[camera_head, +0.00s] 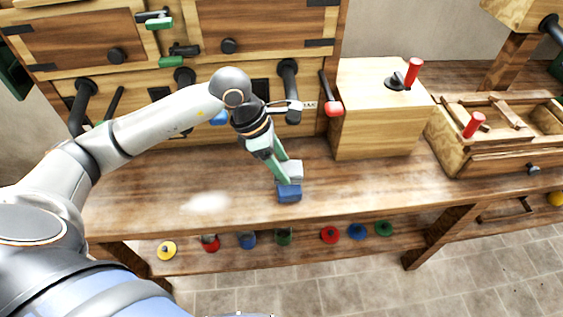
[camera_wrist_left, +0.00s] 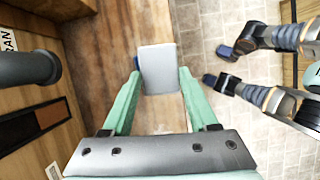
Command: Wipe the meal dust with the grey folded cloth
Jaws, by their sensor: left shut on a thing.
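The meal dust is a pale, blurry patch (camera_head: 206,202) on the bench near its front edge. The grey folded cloth (camera_wrist_left: 160,68) is a flat grey block between the two green fingers of my left gripper (camera_wrist_left: 158,78), which is shut on it. In the head view the cloth (camera_head: 294,169) is partly behind the fingers, low over the bench and right of the dust. I cannot tell whether it touches the wood. A blue piece (camera_head: 289,194) shows at the near finger's tip. My right gripper (camera_wrist_left: 217,65) appears open and empty over the floor.
A wooden box (camera_head: 375,115) with a red-handled crank stands right of the gripper. An open wooden tray (camera_head: 490,160) is further right. A cabinet with dark knobs (camera_head: 228,46) rises behind. Coloured round items (camera_head: 330,235) sit on the lower shelf. The bench around the dust is clear.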

